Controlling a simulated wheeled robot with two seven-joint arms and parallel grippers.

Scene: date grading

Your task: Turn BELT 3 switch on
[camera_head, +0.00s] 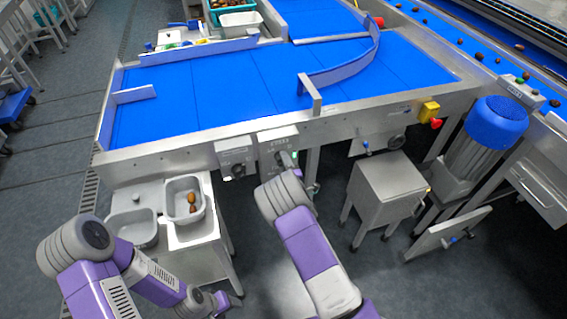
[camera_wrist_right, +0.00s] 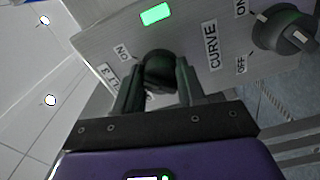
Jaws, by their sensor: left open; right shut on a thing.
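The BELT 3 switch is a dark round knob (camera_wrist_right: 158,68) on a grey panel, with an ON label beside it and a partly covered label ending in "T 3". My right gripper (camera_wrist_right: 158,88) is shut on this knob, one finger on each side; the fingers hide part of it, so its pointer position is unclear. A lit green lamp (camera_wrist_right: 155,14) sits above it. In the head view my right gripper (camera_head: 287,166) is at the right control box (camera_head: 272,142), mostly hidden by my arm. My left gripper (camera_head: 230,301) is open, low in the head view, away from the boxes.
A second knob (camera_wrist_right: 284,32), beside the CURVE label with ON and OFF marks, is close to my right gripper. Another control box (camera_head: 235,156) is to the left. A steel cabinet (camera_head: 386,190) stands to the right.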

